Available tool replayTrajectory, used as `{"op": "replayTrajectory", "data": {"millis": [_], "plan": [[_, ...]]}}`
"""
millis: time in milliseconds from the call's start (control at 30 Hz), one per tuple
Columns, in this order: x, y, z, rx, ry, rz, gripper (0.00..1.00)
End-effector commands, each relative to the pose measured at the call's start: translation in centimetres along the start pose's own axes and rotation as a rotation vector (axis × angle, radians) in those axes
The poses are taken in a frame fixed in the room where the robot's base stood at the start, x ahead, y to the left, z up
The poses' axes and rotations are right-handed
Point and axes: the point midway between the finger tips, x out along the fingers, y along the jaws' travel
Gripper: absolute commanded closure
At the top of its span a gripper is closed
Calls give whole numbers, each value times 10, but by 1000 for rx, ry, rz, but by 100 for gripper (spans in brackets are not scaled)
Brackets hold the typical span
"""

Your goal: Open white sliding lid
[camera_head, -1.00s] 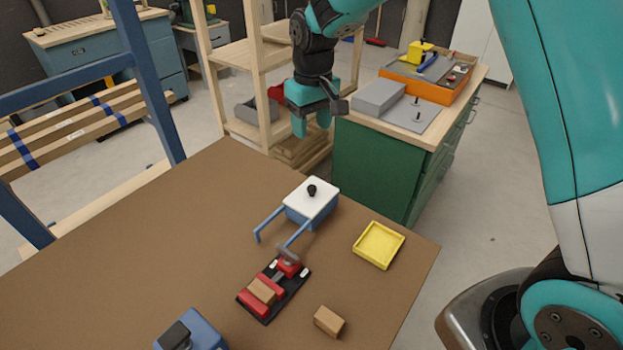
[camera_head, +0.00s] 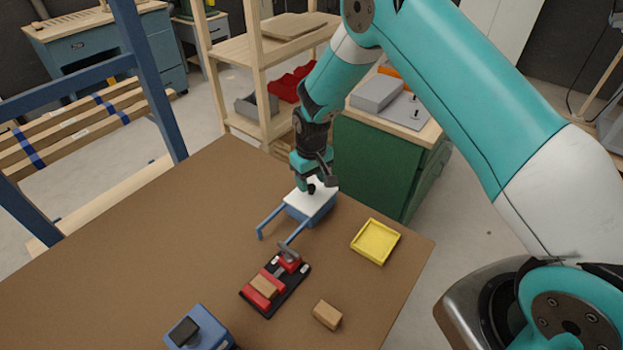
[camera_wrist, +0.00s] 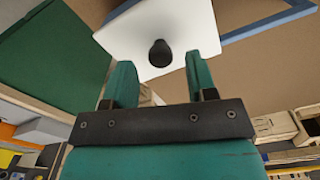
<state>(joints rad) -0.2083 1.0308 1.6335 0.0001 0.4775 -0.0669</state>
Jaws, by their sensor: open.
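The white sliding lid (camera_head: 322,189) lies on top of a blue box (camera_head: 312,214) with two blue rails sticking out toward the front left. The lid has a black knob (camera_wrist: 160,53), which stands upright. My gripper (camera_head: 309,184) is just above the lid at the knob. In the wrist view my gripper (camera_wrist: 158,80) is open, with one teal finger to each side of the knob's line. The knob appears a little beyond the fingertips there, and I see no contact. The lid covers the box, so its inside is hidden.
A yellow tray (camera_head: 376,242) sits right of the box. A red and black fixture (camera_head: 275,284) holding a wooden block stands in front of the rails. A loose wooden block (camera_head: 327,315) and a blue device (camera_head: 199,329) are nearer the front. The table's left part is clear.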

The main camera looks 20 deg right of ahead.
Motion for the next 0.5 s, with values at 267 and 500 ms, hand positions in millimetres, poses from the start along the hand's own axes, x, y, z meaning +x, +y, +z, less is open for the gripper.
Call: {"op": "replayTrajectory", "data": {"millis": [267, 500], "plan": [[14, 0, 0, 0, 0, 0, 48], [14, 0, 0, 0, 0, 0, 60]]}}
